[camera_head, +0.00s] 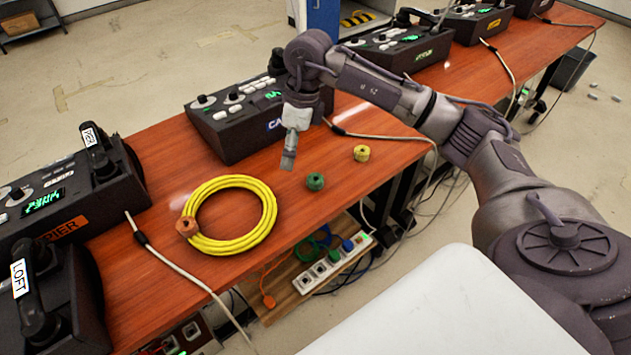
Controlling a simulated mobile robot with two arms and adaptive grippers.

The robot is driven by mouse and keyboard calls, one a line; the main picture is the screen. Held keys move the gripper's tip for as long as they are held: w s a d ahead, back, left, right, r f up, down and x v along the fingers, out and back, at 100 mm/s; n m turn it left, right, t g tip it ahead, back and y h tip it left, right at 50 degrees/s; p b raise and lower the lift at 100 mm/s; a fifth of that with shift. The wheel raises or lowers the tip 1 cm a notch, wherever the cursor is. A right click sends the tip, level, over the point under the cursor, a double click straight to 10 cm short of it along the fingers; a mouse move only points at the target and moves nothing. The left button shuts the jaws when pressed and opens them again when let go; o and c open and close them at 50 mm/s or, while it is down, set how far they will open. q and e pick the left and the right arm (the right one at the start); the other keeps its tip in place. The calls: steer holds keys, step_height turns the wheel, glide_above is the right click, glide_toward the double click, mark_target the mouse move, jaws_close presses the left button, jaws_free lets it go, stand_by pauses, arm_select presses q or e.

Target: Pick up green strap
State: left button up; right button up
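The green strap (315,181) is a small rolled ring lying on the red-brown table (360,118), near its front edge. A similar yellow strap (361,153) lies to its right and a little farther back. My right arm comes in from the right, and its gripper (288,163) points down above the table, left of and behind the green strap and apart from it. Its fingers show side-on as one narrow shape, so I cannot tell whether they are open. No held object shows. My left gripper is not in view.
A coiled yellow cable (232,246) with an orange-brown strap (187,227) lies to the left. A black phone console (245,122) stands behind the gripper, with more consoles along the table. A power strip (331,262) sits on a lower shelf. Table around the green strap is bare.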

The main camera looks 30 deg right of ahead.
steer(key=d+r+h, duration=0.2)
steer(key=d, duration=0.4)
glide_above(316, 179)
steer(key=shift+m+g+h, duration=0.3)
step_height(316, 179, down, 8)
steer(key=shift+d+f, duration=0.1)
steer(key=shift+d, duration=0.05)
steer(key=shift+w+f+p, duration=0.1)
steer(key=shift+f+p, duration=0.65)
steer(key=shift+f, duration=2.15)
steer(key=c, duration=0.9)
